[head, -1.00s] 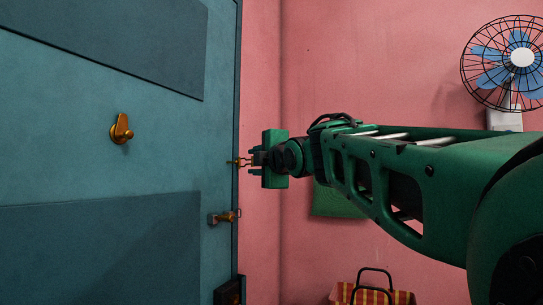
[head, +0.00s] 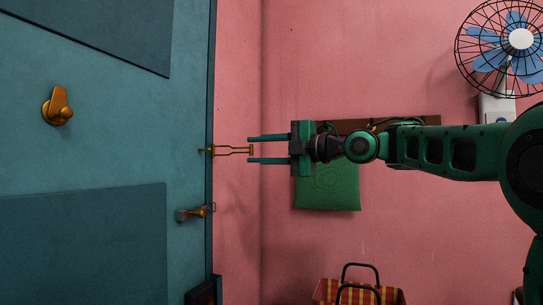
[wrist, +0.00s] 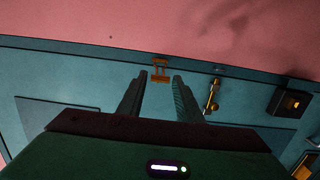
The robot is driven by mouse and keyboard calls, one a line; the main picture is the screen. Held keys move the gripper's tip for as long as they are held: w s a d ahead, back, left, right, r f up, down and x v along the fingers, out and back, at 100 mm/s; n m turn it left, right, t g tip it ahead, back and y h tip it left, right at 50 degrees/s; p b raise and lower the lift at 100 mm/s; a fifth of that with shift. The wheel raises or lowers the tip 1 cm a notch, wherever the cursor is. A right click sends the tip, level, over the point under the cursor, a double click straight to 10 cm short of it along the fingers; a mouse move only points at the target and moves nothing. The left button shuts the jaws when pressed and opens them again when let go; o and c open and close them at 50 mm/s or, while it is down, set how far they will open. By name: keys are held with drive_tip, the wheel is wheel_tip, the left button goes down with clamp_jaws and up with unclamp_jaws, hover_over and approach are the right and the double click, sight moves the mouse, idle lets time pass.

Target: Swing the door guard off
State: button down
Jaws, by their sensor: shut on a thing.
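The blue-green door (head: 110,130) fills the left of the head view. The brass door guard (head: 230,150) sticks out to the right from the door's edge, across the pink wall. It also shows in the wrist view (wrist: 160,70), where its end is between the fingertips. My gripper (head: 250,149) comes in from the right, with one finger above and one below the guard's outer end; it is shut on the guard. In the wrist view my gripper (wrist: 160,88) has its fingers on either side of the guard. Exact contact is hard to see.
A green cushion-like square (head: 328,187) is under my arm. A fan (head: 520,40) is upper right, a checked bag (head: 350,292) at the bottom.

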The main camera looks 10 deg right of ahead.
drive_tip(key=shift+w+d+f, duration=0.1)
drive_tip(key=shift+w+d, duration=0.75)
drive_tip(key=shift+d, duration=0.1)
drive_tip(key=c, duration=1.6)
unclamp_jaws()
drive_tip(key=shift+w, duration=0.1)
drive_tip(key=o, duration=0.3)
drive_tip(key=shift+w+d+f, duration=0.1)
drive_tip(key=shift+d, duration=0.05)
drive_tip(key=shift+o, duration=0.2)
drive_tip(key=shift+a, duration=0.25)
drive_tip(key=v, duration=1.1)
drive_tip(key=shift+a, duration=0.1)
